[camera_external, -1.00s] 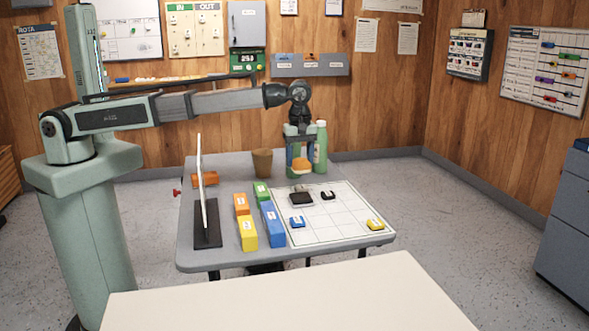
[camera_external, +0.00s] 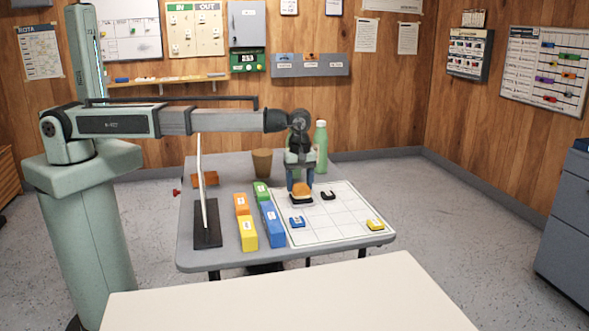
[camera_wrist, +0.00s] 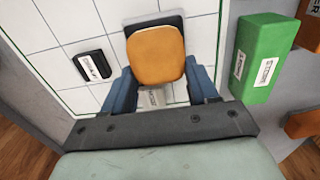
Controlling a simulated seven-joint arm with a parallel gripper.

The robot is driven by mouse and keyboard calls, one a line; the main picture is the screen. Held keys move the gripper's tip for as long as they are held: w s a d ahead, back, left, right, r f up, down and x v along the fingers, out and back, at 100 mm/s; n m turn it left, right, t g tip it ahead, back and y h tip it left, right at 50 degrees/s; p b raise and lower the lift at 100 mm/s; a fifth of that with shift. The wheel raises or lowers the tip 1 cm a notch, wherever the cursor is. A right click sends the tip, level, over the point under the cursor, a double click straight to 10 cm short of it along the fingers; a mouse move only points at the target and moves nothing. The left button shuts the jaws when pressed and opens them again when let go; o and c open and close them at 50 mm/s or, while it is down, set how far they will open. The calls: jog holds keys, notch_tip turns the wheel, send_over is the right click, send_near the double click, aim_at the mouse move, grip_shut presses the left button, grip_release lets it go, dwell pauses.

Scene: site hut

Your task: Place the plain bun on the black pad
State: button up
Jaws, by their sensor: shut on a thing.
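The plain bun (camera_external: 301,189) is a rounded orange-brown piece held between the fingers of my gripper (camera_external: 300,187). In the wrist view the bun (camera_wrist: 156,55) sits between the two blue fingers of my gripper (camera_wrist: 160,88). The black pad (camera_external: 301,200) lies on the white grid board, directly under the bun. In the wrist view a dark edge of the pad (camera_wrist: 153,21) shows past the bun; the rest is hidden. The bun is at or just above the pad; I cannot tell whether they touch.
The white grid board (camera_external: 345,222) also bears a black piece (camera_external: 328,195), a blue piece (camera_external: 297,222) and a yellow piece (camera_external: 375,225). Several coloured blocks (camera_external: 272,224) stand left of it. A green bottle (camera_external: 321,147) and brown cup (camera_external: 262,163) stand behind.

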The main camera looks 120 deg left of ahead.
jog(key=shift+f, duration=0.1)
jog(key=o, duration=1.1)
jog(key=shift+o, duration=0.2)
notch_tip(320, 180, up, 12)
